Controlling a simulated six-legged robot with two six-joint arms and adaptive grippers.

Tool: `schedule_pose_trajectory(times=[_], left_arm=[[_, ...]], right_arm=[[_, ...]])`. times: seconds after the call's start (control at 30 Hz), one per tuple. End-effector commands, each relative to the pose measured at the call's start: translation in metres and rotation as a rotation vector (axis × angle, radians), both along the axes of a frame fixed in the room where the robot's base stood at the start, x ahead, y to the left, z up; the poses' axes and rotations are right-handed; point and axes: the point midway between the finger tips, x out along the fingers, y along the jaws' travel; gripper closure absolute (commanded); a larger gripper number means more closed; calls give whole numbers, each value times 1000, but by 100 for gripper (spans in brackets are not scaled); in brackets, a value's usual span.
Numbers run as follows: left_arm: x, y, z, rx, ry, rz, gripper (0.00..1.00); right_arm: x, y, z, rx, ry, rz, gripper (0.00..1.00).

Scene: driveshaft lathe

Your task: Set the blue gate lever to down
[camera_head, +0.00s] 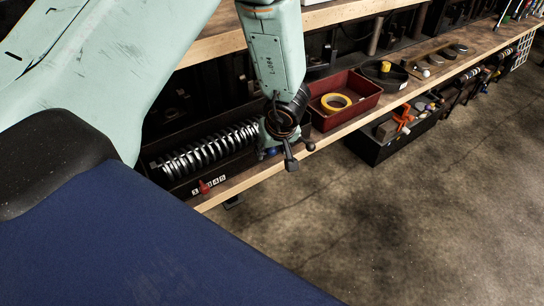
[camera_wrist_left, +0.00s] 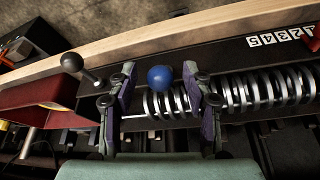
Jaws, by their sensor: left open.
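The blue gate lever shows as a round blue knob (camera_wrist_left: 160,78) in the left wrist view, at the end of a row of metal coils. Its shaft is mostly hidden, so I cannot tell how it is set. In the head view only a bit of blue (camera_head: 271,151) shows beside my gripper. My left gripper (camera_wrist_left: 163,84) is open, with one purple finger on each side of the knob. I cannot tell whether either finger touches it. In the head view my left gripper (camera_head: 279,143) hangs at the right end of the coils. My right gripper is not in view.
A black ball-topped lever (camera_wrist_left: 72,62) stands close beside the gripper. The metal coils (camera_head: 205,150) lie in a dark tray by number tiles (camera_head: 209,185). A red bin (camera_head: 364,97) holds a yellow ring (camera_head: 336,102). The wooden bench edge (camera_head: 236,186) runs in front; open floor lies beyond.

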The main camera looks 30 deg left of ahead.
Motion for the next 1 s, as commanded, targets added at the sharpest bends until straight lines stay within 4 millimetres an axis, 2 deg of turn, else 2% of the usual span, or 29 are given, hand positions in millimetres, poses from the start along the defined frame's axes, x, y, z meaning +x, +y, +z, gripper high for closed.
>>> schedule_pose_trajectory(times=[0.1,0.4,1.0], left_arm=[[3,3,-11,1,-1,0,50],[3,4,-11,1,-1,0,50],[3,4,-11,1,-1,0,100]], right_arm=[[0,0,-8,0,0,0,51],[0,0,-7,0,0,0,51],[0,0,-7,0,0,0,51]])
